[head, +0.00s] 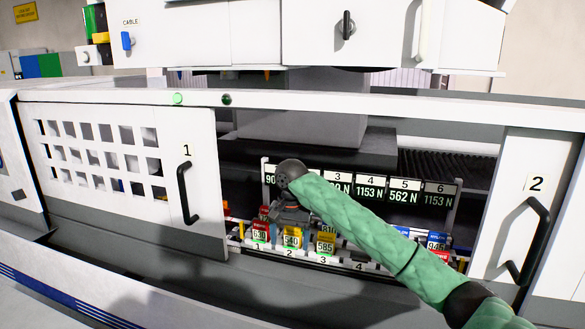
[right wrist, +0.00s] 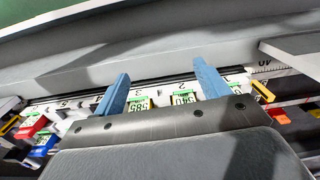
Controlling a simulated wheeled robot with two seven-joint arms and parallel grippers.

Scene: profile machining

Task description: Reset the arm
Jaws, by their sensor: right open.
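My right arm (head: 375,240), in a green sleeve, reaches from the lower right into the machine opening. Its gripper (head: 283,216) is above the row of numbered blocks and partly hides them. In the right wrist view the two blue fingers of this gripper (right wrist: 161,75) stand apart with nothing between their tips. Below and behind them are the yellow block marked 585 (right wrist: 139,105) and the yellow block marked 540 (right wrist: 184,98). In the head view the 540 block (head: 292,240) and the 585 block (head: 325,242) sit in the rack. My left gripper is not in view.
Door 1 (head: 110,165) is at the left of the opening and door 2 (head: 528,200) at the right, both with black handles. A display panel (head: 371,187) with force values stands behind the rack. A white rail (head: 350,102) runs above the opening.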

